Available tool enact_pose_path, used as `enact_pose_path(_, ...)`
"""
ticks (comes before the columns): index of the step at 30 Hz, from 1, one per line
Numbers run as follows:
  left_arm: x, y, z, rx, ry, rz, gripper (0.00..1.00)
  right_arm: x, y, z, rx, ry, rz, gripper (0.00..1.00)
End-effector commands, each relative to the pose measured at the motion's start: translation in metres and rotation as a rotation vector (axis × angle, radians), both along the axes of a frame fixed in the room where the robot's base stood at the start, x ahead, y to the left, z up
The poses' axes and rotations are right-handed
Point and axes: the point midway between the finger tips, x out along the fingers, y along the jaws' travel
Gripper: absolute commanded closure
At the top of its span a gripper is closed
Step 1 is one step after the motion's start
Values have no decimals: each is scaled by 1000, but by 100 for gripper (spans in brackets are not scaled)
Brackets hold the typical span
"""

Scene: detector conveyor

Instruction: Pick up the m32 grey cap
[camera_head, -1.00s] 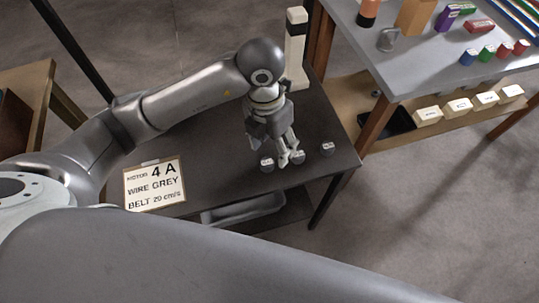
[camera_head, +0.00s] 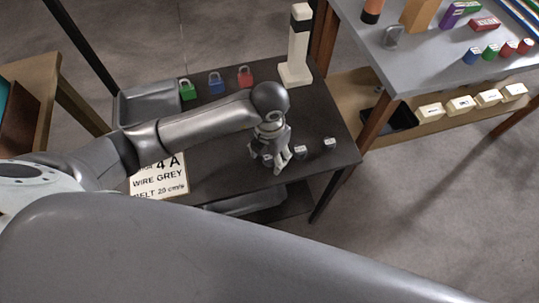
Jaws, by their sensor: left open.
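Three small grey caps with white labels stand in a row near the front right of the dark table (camera_head: 225,180): a left cap (camera_head: 267,160), a middle cap (camera_head: 300,152) and a right cap (camera_head: 330,143). The labels are too small to read, so I cannot tell which is m32. My left gripper (camera_head: 268,166) is open at the left cap, its fingers pointing down around or just over it and partly hiding it. I cannot tell whether they touch it. My right gripper does not show.
A sign (camera_head: 160,181) lies on the table's left. Green (camera_head: 187,91), blue (camera_head: 215,84) and red (camera_head: 245,77) padlocks stand at the back beside a grey tray (camera_head: 150,104). A white post (camera_head: 298,45) stands at the back right. A grey workbench (camera_head: 440,50) is at upper right.

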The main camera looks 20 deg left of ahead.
Motion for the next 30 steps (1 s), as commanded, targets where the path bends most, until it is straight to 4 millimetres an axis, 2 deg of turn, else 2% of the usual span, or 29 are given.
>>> enact_pose_path(8, 0, 0, -3, 0, 0, -1, 44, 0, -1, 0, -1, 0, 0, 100)
enact_pose_path(15, 0, 0, -3, 0, -1, 0, 75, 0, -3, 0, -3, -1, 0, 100)
enact_pose_path(18, 0, 0, -3, 0, -1, 0, 85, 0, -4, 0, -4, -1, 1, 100)
enact_pose_path(30, 1, 0, 3, -2, -2, 0, 85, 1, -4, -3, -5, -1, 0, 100)
